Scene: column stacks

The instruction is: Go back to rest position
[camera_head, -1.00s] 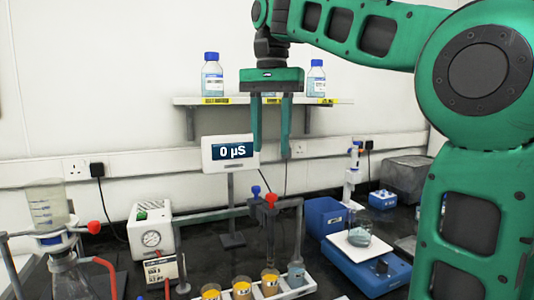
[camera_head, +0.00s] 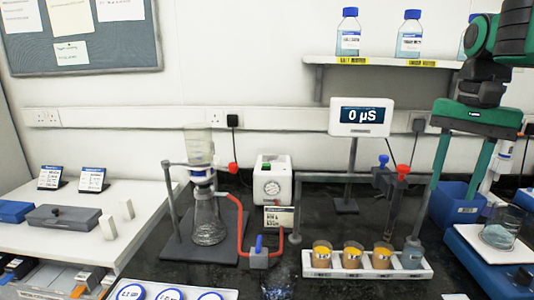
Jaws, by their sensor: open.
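My gripper (camera_head: 455,190) is at the right of the head view, pointing down with its two green fingers apart and nothing between them. It hangs in front of the shelf and wall, above the right part of the black bench. My green arm enters at the upper right edge, and most of it is out of the picture.
A display (camera_head: 361,117) reading "0 µS" stands left of my gripper. Below are a white rack (camera_head: 338,272) of cups and a blue stirrer (camera_head: 480,262) with a beaker (camera_head: 499,229). A filter flask (camera_head: 208,220) and gauge box (camera_head: 273,180) stand further left. A shelf (camera_head: 385,63) holds bottles.

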